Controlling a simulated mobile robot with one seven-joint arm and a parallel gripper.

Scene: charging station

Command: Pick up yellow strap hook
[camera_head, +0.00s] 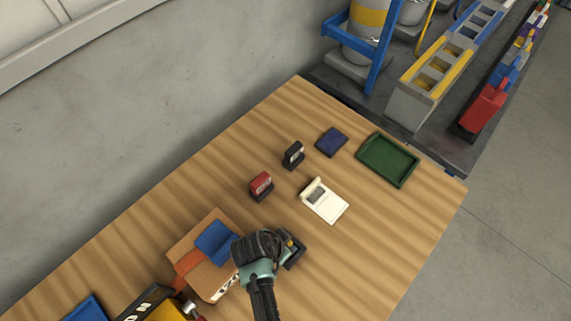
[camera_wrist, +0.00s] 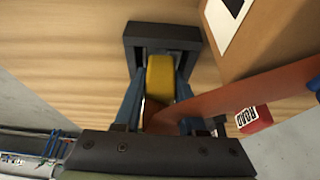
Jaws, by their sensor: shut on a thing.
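The yellow strap hook (camera_wrist: 160,78) shows in the wrist view as a rounded yellow piece between my two blue fingers. My gripper (camera_wrist: 159,88) is shut on it. Its far end meets a black holder (camera_wrist: 162,33); I cannot tell whether it is still seated there. In the head view my gripper (camera_head: 281,246) is over the front middle of the table, and only a speck of the yellow hook (camera_head: 290,243) shows. The black holder (camera_head: 295,256) is partly hidden by my wrist.
An open cardboard box (camera_head: 205,280) stands close left of my gripper on the wooden table (camera_head: 365,235). An orange-brown strip (camera_wrist: 240,90) crosses the wrist view. A white device (camera_head: 325,205), red block (camera_head: 261,185), black block (camera_head: 293,155) and green tray (camera_head: 388,160) stand farther back.

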